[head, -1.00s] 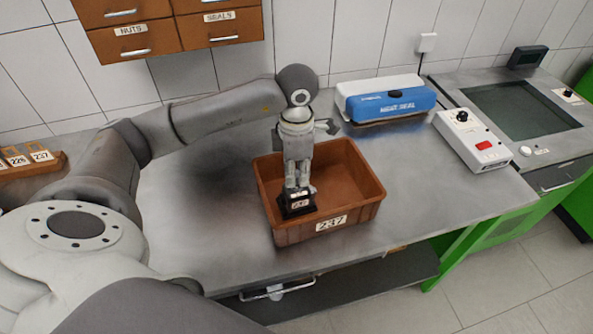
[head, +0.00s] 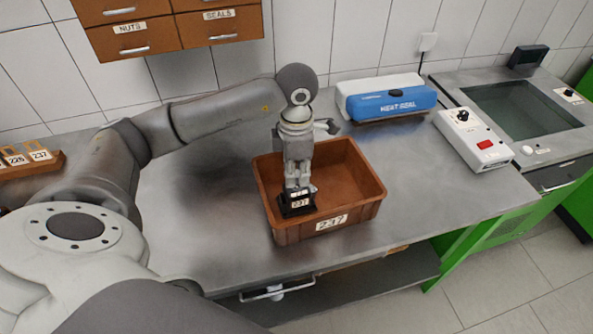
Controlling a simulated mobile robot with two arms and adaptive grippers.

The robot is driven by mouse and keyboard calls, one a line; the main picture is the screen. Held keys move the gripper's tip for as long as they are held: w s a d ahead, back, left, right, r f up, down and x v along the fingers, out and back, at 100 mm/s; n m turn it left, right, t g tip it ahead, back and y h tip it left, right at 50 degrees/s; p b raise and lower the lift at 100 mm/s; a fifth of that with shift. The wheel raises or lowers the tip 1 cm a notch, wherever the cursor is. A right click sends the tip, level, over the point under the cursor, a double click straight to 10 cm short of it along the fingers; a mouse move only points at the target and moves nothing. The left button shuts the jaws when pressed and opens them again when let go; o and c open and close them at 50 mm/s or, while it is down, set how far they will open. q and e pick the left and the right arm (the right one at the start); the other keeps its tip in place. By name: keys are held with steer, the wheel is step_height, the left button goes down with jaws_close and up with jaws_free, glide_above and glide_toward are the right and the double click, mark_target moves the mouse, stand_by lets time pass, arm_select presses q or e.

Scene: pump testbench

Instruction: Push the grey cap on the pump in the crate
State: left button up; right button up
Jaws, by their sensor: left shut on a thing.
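The pump (head: 299,207) is a small black block with a white 237 label. It stands upright in the brown crate (head: 331,221), near its front left corner. My left gripper (head: 298,187) comes down from above and is at the pump's top. Its fingers are shut on a small grey piece, which I take to be the grey cap; the fingers hide most of it. I cannot tell whether the cap is fully seated on the pump. My right gripper is not in view.
The crate's right half is empty. A blue heat sealer (head: 392,103) stands behind it, and a white control box (head: 473,138) is to the right. An orange rack with number tags (head: 30,160) is at far left. Drawers (head: 170,30) hang above.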

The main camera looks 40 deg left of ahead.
arm_select(q)
steer(key=shift+f, duration=0.2)
stand_by(0.6)
steer(key=o, duration=0.7)
steer(key=shift+o, duration=0.4)
steer(key=o, duration=0.9)
steer(key=shift+c, duration=0.2)
steer(key=shift+r+p, duration=0.55)
steer(key=shift+r, duration=0.8)
steer(key=shift+r+p, duration=1.2)
steer(key=shift+r, duration=1)
steer(key=shift+f, duration=0.1)
